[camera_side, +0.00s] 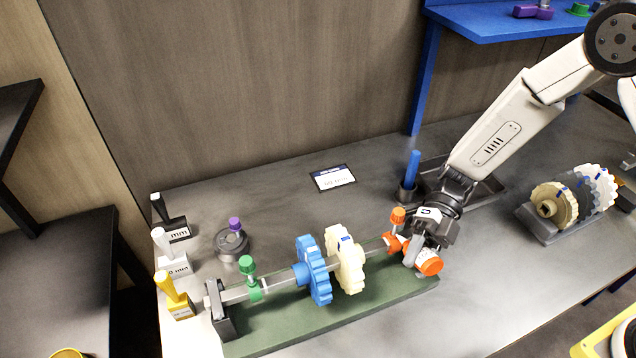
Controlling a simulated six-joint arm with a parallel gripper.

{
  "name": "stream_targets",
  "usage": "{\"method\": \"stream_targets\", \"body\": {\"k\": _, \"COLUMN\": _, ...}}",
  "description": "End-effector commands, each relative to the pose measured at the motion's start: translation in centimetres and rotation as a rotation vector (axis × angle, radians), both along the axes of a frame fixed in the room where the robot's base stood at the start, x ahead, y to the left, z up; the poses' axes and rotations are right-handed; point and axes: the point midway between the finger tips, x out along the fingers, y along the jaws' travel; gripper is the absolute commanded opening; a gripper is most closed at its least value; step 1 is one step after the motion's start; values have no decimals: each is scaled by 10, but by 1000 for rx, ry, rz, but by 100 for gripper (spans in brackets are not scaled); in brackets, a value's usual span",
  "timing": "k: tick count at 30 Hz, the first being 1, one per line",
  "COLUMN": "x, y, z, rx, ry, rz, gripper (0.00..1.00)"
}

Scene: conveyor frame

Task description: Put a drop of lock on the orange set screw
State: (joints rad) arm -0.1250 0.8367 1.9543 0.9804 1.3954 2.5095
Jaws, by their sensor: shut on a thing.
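The orange set screw (397,216) stands upright on an orange collar (391,243) near the right end of the grey shaft (281,284). My gripper (422,250) is just right of it, low over the shaft's right end. It is shut, apparently on the orange-and-white round piece (431,264) there. My wrist and jaws hide much of the contact. A blue stick-like piece (412,167), perhaps the lock applicator, stands upright in a small dark cup (406,193) behind my gripper. No drop can be made out on the screw.
The shaft, over a green base (330,326), carries a blue gear (315,270), a cream gear (346,260) and a green screw (247,266). A purple-topped grey collar (231,242) and labelled blocks stand left. A card (333,178) lies behind; more gears (570,201) stand right.

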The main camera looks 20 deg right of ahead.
Motion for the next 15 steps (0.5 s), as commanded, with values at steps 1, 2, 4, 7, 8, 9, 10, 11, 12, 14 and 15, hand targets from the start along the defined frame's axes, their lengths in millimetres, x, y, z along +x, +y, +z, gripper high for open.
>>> {"method": "stream_targets", "body": {"k": 1, "x": 0, "y": 0, "z": 0, "rx": 0, "ry": 0, "rz": 0, "gripper": 0}}
{"method": "stream_targets", "body": {"k": 2, "x": 0, "y": 0, "z": 0, "rx": 0, "ry": 0, "rz": 0, "gripper": 0}}
{"method": "stream_targets", "body": {"k": 4, "x": 0, "y": 0, "z": 0, "rx": 0, "ry": 0, "rz": 0, "gripper": 0}}
{"method": "stream_targets", "body": {"k": 7, "x": 0, "y": 0, "z": 0, "rx": 0, "ry": -4, "rz": 0, "gripper": 0}}
{"method": "stream_targets", "body": {"k": 8, "x": -1, "y": 0, "z": 0, "rx": 0, "ry": -8, "rz": -1, "gripper": 0}}
{"method": "stream_targets", "body": {"k": 9, "x": -1, "y": 0, "z": 0, "rx": 0, "ry": -18, "rz": -1, "gripper": 0}}
{"method": "stream_targets", "body": {"k": 10, "x": -2, "y": 0, "z": 0, "rx": 0, "ry": -28, "rz": -1, "gripper": 0}}
{"method": "stream_targets", "body": {"k": 11, "x": -3, "y": 0, "z": 1, "rx": 0, "ry": -42, "rz": -1, "gripper": 0}}
{"method": "stream_targets", "body": {"k": 12, "x": -5, "y": 0, "z": 1, "rx": 0, "ry": -64, "rz": -1, "gripper": 0}}
{"method": "stream_targets", "body": {"k": 14, "x": -8, "y": 0, "z": 1, "rx": -1, "ry": -108, "rz": 0, "gripper": 0}}
{"method": "stream_targets", "body": {"k": 15, "x": -10, "y": 0, "z": 1, "rx": 0, "ry": -138, "rz": 0, "gripper": 0}}
